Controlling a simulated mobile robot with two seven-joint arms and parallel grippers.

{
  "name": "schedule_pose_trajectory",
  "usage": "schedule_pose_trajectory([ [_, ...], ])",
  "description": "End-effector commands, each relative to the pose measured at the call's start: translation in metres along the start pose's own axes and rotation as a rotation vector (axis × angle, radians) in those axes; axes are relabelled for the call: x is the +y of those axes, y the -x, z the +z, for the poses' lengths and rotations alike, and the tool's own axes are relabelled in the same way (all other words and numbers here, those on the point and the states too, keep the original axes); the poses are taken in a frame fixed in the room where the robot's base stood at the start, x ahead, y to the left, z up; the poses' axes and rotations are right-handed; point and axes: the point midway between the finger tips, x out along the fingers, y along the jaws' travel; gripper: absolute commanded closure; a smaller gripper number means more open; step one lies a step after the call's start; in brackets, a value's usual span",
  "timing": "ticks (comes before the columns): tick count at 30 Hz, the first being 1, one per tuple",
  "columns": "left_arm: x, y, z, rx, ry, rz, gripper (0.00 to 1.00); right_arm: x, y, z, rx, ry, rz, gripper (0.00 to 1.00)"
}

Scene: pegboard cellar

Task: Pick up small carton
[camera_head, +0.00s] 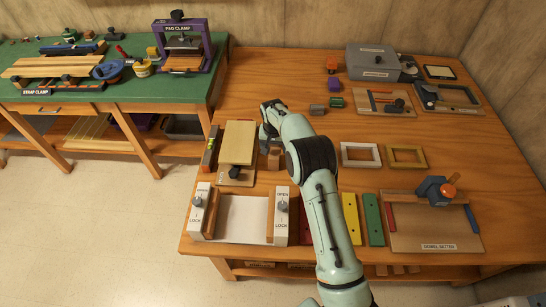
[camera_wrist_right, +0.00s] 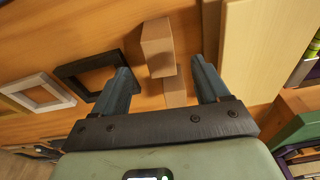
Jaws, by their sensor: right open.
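A small brown carton (camera_wrist_right: 157,50) stands on the wooden table, seen between and beyond my fingertips in the right wrist view. A second brown piece (camera_wrist_right: 175,88) shows just below it there; I cannot tell whether it is a separate block. In the head view a brown block (camera_head: 274,157) shows beside my forearm, partly hidden by my arm. My right gripper (camera_wrist_right: 163,78) is open and empty, its two fingers spread to either side of the brown pieces. It also shows in the head view (camera_head: 264,138), mostly covered by my wrist. My left gripper is not in view.
A pale wooden board fixture (camera_head: 238,142) stands close left of the gripper. White (camera_head: 361,154) and yellow (camera_head: 406,157) frames lie to the right; a dark frame (camera_wrist_right: 90,72) shows in the wrist view. Small grey (camera_head: 317,109) and green (camera_head: 337,102) blocks lie farther back.

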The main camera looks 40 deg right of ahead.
Motion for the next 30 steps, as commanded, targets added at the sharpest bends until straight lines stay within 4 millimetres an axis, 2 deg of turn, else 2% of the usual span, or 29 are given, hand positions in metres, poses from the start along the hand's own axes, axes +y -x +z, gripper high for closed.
schedule_pose_trajectory([
  [3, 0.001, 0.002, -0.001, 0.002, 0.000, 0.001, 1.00, 0.000, -0.022, 0.000, -0.002, 0.000, 0.001, 0.26],
  [11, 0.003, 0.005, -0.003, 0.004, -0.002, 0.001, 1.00, 0.000, -0.042, -0.001, -0.001, -0.001, 0.000, 0.26],
  [21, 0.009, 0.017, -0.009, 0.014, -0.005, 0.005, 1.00, 0.001, -0.086, -0.006, 0.001, 0.000, -0.003, 0.26],
  [29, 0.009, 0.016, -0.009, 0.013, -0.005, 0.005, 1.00, 0.002, -0.089, -0.006, 0.001, 0.000, -0.003, 0.26],
  [30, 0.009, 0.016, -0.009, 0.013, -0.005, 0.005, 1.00, 0.002, -0.089, -0.006, 0.001, 0.000, -0.002, 0.32],
])
